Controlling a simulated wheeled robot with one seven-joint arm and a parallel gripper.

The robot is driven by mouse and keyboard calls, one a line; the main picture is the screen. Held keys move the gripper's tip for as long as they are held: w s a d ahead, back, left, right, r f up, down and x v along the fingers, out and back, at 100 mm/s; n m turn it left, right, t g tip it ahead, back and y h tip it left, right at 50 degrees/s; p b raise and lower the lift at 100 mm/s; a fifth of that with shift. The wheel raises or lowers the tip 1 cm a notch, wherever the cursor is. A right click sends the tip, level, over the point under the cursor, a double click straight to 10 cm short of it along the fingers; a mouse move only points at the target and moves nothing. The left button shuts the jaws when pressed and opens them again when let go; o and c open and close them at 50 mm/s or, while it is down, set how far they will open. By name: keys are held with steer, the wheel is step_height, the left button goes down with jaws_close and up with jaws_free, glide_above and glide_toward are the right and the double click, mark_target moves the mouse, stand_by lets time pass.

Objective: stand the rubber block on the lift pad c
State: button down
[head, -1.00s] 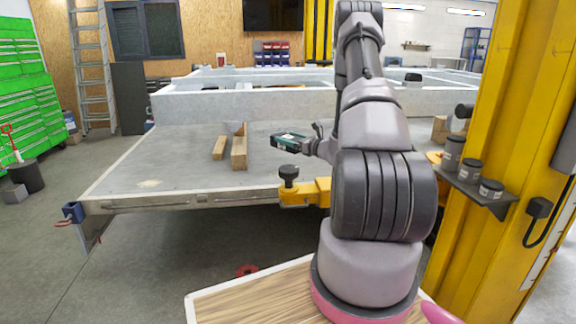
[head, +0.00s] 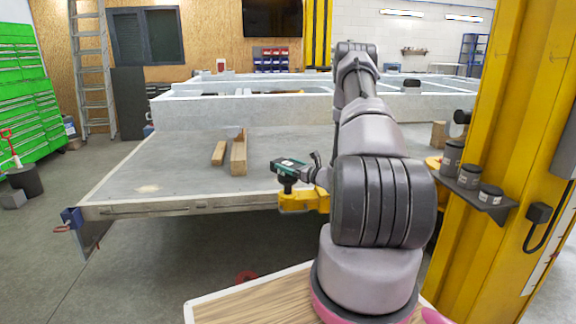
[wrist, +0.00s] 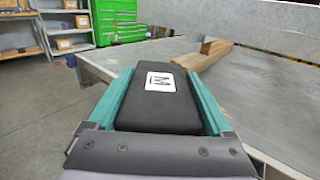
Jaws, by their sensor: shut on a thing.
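My gripper (head: 288,165) is shut on the black rubber block (wrist: 158,105). In the wrist view the block lies between the teal fingers, with a white label marked M on its face. In the head view the gripper is just above the round black lift pad (head: 288,184), which stands at the end of the yellow lift arm (head: 303,202). The gripper overlaps the pad's top there, and I cannot tell whether the block touches it. The wrist view does not show the pad.
The grey trailer deck (head: 180,165) lies just behind the pad, with wooden blocks (head: 239,155) on it. The yellow lift column (head: 500,130) stands at the right, with a shelf of black cylinders (head: 469,176). The floor at the left is mostly clear.

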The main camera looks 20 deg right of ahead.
jaws_free()
steer(key=v, duration=1.2)
steer(key=s+a+r+n+g+y, duration=0.35)
steer(key=a+r+n+g, duration=0.35)
steer(key=a+r, duration=0.4)
steer(key=s+a+r+n+g+y, duration=0.3)
steer(key=s+a+r+n+g, duration=0.15)
steer(key=a+r+n, duration=0.55)
steer(key=s+a+r+n+t+h, duration=0.1)
steer(key=s+r+n+t+h, duration=0.1)
steer(key=s+r+n+h, duration=0.8)
steer(key=shift+s+a+r+h, duration=0.55)
steer(key=shift+s+r, duration=1.6)
steer(key=shift+s, duration=1.75)
steer(key=shift+d, duration=0.15)
